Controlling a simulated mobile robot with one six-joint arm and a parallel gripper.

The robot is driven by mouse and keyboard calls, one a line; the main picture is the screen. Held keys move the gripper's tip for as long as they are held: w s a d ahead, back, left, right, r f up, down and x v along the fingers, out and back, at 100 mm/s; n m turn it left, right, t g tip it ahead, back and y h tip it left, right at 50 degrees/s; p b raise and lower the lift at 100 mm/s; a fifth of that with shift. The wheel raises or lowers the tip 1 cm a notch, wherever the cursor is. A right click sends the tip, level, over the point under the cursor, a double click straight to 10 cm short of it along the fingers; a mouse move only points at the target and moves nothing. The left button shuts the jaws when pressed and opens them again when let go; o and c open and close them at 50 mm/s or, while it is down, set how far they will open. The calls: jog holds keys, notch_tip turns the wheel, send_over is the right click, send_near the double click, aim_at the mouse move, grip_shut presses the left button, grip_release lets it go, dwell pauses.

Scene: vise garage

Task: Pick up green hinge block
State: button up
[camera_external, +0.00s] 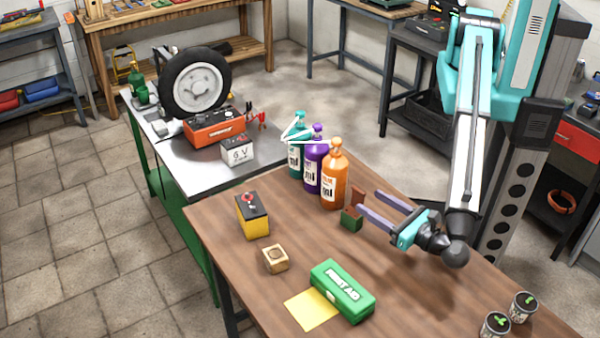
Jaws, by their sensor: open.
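The small green hinge block (351,220) sits on the brown wooden table (225,217), just in front of the orange bottle. A small reddish-brown piece (358,198) shows right behind it; I cannot tell whether the two are joined. My gripper (369,201) reaches in from the right with its two long purple-grey fingers spread and pointing left toward the block. The near fingertip is close to the block's upper right side and overlaps it in the picture. I cannot tell whether they touch. Nothing shows between the fingers.
Orange (334,177), purple (313,168) and teal (296,160) bottles stand close behind the block. Two cans (523,307) (495,325) stand at right.

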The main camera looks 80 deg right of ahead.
aim_at(360, 219)
jog(key=shift+f, duration=0.15)
notch_tip(360, 219, down, 8)
jog(key=b, duration=0.8)
jog(key=shift+f, duration=0.1)
jog(key=shift+w+b, duration=0.15)
jog(key=shift+b, duration=0.5)
jog(key=b, duration=0.3)
jog(key=shift+w+d, duration=0.1)
jog(key=shift+w, duration=0.15)
jog(key=w+b, duration=0.1)
jog(key=b, duration=0.6)
jog(key=shift+d, duration=0.4)
jog(key=shift+r, duration=0.3)
jog(key=shift+w+d+f+b, duration=0.15)
jog(key=shift+d+f+b, duration=0.05)
jog(key=shift+b, duration=0.8)
